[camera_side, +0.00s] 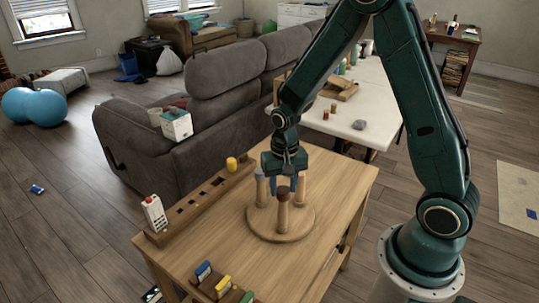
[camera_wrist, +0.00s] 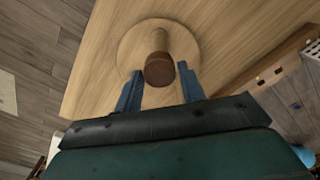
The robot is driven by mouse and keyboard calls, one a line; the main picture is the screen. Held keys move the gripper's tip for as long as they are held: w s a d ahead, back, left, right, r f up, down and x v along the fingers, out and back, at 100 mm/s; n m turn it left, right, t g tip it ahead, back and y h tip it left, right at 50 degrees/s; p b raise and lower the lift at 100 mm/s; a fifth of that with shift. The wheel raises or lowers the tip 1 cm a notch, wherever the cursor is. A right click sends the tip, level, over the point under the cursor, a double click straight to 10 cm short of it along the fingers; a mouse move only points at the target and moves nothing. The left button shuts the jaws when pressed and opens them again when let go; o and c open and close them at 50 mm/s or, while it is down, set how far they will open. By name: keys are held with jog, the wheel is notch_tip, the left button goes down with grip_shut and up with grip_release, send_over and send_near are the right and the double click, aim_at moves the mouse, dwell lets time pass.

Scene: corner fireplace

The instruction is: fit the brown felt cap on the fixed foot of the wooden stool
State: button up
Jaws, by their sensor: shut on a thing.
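The wooden stool stands upside down on the table, its round seat (camera_side: 262,222) flat and its legs pointing up. The brown felt cap (camera_side: 283,191) is at the top of the front leg (camera_side: 283,215), in line with it. In the wrist view the cap (camera_wrist: 159,71) covers the end of the leg (camera_wrist: 160,42). I cannot tell whether it is fully seated. My gripper (camera_side: 284,184) points down over the stool and is shut on the cap, with a blue finger on each side in the wrist view (camera_wrist: 159,80). Another leg, at left, has a grey top (camera_side: 260,173).
A wooden rack (camera_side: 205,197) along the table's left edge holds a yellow cylinder (camera_side: 231,164) and a white-and-red device (camera_side: 154,213). Small coloured items (camera_side: 222,286) stand at the front edge. The tabletop (camera_side: 345,185) right of the stool is clear. A grey sofa (camera_side: 215,125) is behind.

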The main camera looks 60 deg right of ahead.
jog(key=shift+f, duration=1.05)
dwell(0.9)
jog(key=o, duration=1)
jog(key=shift+r, duration=0.1)
notch_tip(320, 180, up, 14)
jog(key=shift+f, duration=0.2)
jog(key=shift+r, duration=0.1)
